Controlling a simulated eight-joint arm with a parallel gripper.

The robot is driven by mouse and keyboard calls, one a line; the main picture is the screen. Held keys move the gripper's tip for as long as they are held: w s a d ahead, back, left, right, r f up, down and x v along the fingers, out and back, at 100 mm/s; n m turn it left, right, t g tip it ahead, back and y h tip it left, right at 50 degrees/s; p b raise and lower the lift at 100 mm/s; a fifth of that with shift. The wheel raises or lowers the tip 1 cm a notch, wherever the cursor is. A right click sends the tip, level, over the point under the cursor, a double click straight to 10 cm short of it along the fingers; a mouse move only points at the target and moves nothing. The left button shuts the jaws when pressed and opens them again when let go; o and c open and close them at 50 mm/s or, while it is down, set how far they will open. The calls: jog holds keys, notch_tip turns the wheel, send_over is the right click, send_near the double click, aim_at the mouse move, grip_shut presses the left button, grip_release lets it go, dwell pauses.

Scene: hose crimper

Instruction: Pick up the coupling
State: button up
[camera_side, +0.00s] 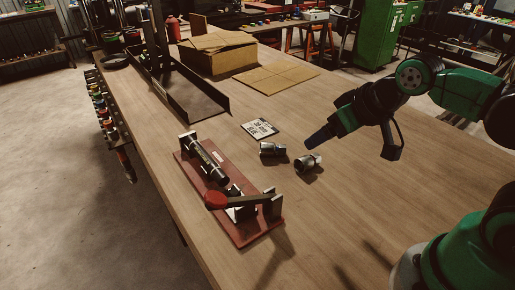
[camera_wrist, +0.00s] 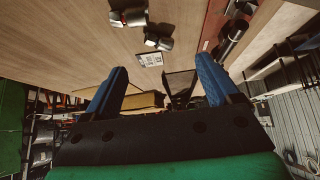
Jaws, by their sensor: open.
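Two short grey metal fittings lie on the wooden bench: one (camera_side: 270,149) next to the printed card, the other (camera_side: 307,163) nearer the bench's right side. Both look like couplings; I cannot tell which one the task names. They also show near the top of the wrist view, one at the upper left (camera_wrist: 130,17) and one near the middle (camera_wrist: 158,41). My gripper (camera_side: 317,139) is above the bench, just up and right of the fittings in the side view. Its blue fingers (camera_wrist: 160,63) are spread apart in the wrist view, with nothing held between them.
A hose crimper on a red base (camera_side: 246,236) stands left of the fittings, with a red-knobbed lever (camera_side: 216,200) and a dark cylinder (camera_side: 208,160). A printed card (camera_side: 259,129), cardboard box (camera_side: 216,52) and dark metal tray (camera_side: 200,100) lie behind. Bench right of the fittings is clear.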

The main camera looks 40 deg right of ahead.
dwell(0.4)
jog(key=m+g+y, duration=0.3)
jog(key=m+g, duration=0.1)
jog(key=m, duration=2)
send_over(274, 144)
jog(key=s+d, duration=0.1)
jog(key=d, duration=0.1)
jog(key=f, duration=0.7)
jog(key=shift+s+a+f, duration=0.15)
jog(key=shift+a+f, duration=0.1)
jog(key=shift+f, duration=0.05)
jog(key=shift+w+f+m+y, duration=0.2)
jog(key=shift+f+m+y, duration=0.2)
jog(key=shift+f+m, duration=0.2)
jog(key=shift+x, duration=2.55)
jog(key=shift+s, duration=0.1)
grip_shut()
